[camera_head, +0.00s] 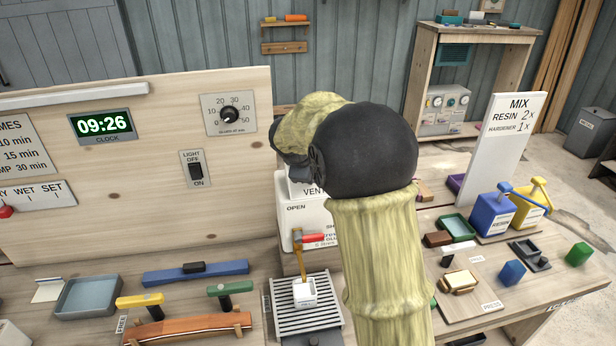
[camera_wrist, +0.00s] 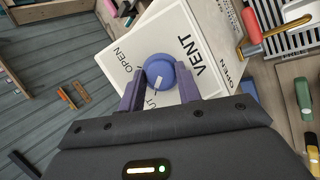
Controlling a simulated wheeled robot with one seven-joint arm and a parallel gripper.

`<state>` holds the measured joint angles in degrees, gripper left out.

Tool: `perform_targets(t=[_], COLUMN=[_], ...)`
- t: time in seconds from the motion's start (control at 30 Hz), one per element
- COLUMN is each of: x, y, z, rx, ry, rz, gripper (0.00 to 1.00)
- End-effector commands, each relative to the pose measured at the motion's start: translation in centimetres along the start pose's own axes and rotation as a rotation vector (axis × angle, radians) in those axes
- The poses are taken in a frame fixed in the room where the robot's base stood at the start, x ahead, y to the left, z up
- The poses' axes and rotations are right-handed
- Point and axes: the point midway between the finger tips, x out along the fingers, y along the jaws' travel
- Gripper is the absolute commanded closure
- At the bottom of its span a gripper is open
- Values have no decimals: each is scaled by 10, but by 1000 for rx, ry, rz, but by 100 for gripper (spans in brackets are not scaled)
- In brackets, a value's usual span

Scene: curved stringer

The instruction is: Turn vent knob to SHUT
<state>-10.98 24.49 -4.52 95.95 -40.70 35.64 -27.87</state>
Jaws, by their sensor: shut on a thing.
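The vent knob (camera_wrist: 160,70) is a round blue knob on a white vent panel (camera_wrist: 128,68) in the wrist view. My gripper (camera_wrist: 160,82) has its two purple fingers on either side of the knob, shut on it. A pale mark shows on the knob's near side. The letters "UT" show just below it, and the rest of that word is hidden by a finger. "OPEN" stands to the left and "VENT" to the right. In the head view, my arm hides the knob and gripper, leaving part of the white vent box (camera_head: 296,222) in view.
A wooden panel with a dial (camera_head: 229,114) and light switch stands at left. Blue and yellow dispensers (camera_head: 492,214) stand at right.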

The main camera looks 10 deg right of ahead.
Motion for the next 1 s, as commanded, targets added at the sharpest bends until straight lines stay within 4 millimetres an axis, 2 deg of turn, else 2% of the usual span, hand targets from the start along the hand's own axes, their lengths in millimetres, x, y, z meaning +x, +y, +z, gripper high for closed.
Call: perform_targets(t=[0.3, 0.77, 0.8, 0.9, 1.0], x=[0, -2, -2, -2, -2], y=[-3, -4, -4, -4, -4], z=[-4, -7, -7, -7, -6], rx=[-120, -141, -140, -139, -138], ry=[-4, -4, -4, -4, -4], rz=[48, 52, 52, 53, 53], gripper=[89, 89, 60, 45, 45])
